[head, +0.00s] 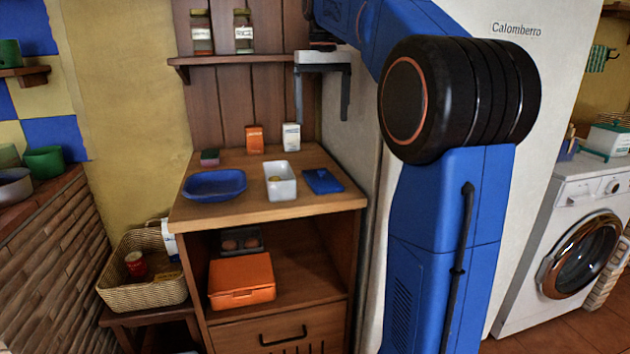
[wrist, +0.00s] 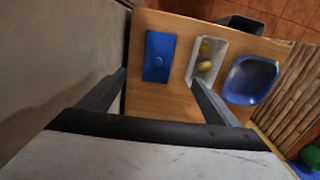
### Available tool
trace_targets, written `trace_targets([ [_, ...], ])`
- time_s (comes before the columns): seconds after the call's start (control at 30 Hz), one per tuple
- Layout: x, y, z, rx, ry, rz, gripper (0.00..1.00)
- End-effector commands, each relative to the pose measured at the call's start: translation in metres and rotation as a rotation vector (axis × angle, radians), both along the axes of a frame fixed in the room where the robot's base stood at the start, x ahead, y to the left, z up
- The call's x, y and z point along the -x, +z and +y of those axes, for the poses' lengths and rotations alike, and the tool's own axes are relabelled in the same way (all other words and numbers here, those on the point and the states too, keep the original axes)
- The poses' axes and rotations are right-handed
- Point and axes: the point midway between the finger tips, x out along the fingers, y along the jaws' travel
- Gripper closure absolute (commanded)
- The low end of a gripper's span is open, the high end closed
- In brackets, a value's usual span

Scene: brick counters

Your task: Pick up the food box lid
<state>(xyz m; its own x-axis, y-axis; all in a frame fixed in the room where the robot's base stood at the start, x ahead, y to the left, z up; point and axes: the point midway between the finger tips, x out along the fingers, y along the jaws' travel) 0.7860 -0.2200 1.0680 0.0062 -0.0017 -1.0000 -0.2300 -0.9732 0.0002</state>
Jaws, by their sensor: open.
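The food box lid (head: 323,181) is a flat blue rectangle lying on the wooden counter top, right of the white food box (head: 281,190). In the wrist view the lid (wrist: 159,48) shows a small round knob in its middle, and the food box (wrist: 194,58) beside it is open with yellow food inside. My gripper (head: 322,117) is open and empty, pointing down, high above the lid and apart from it. In the wrist view its two fingers (wrist: 158,78) are spread wide, with the lid between and beyond them.
A blue oval bowl (head: 214,184) stands left of the food box. An orange carton (head: 254,139), a white carton (head: 291,137) and a small sponge-like block (head: 209,157) stand at the back. A shelf with jars (head: 243,58) is above; the white fridge wall (head: 364,110) borders the right.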

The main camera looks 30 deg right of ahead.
Motion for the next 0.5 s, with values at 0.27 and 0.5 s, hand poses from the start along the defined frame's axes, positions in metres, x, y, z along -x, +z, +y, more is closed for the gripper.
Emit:
trace_targets([
  [0.27,-0.003,-0.018,-0.004,-0.002,-0.004,0.010,0.16],
  [0.5,-0.004,-0.061,-0.004,-0.003,-0.004,0.009,0.16],
])
